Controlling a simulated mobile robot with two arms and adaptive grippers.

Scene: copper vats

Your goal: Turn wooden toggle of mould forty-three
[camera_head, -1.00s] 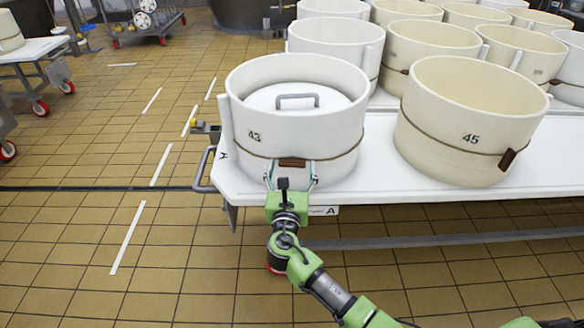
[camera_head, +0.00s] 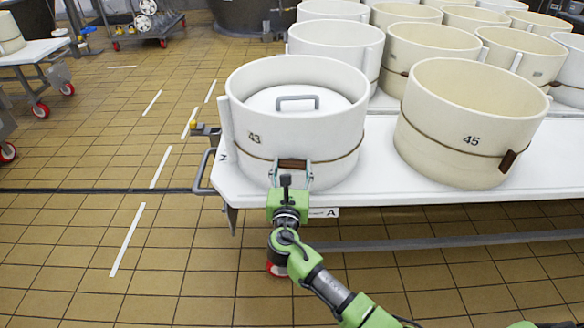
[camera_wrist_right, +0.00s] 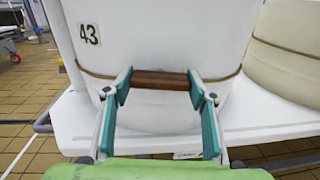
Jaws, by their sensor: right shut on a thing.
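Mould forty-three (camera_head: 330,140) is a white round tub with a cord around it and a lid with a grey handle inside. It stands at the near left corner of the white table. Its brown wooden toggle (camera_head: 293,164) sits on the cord at the front; in the right wrist view the toggle (camera_wrist_right: 160,79) lies level, below and right of the number 43. My right gripper (camera_head: 290,178) is at the mould's front. In the right wrist view its fingers (camera_wrist_right: 160,84) are shut on the toggle's two ends. My left gripper is not in view.
Mould forty-five (camera_head: 465,115), cream-coloured with its own brown toggle, stands to the right on the same white table (camera_head: 385,180). Several more moulds stand behind. A grey handle (camera_head: 203,172) sticks out at the table's left end. The tiled floor at left is open.

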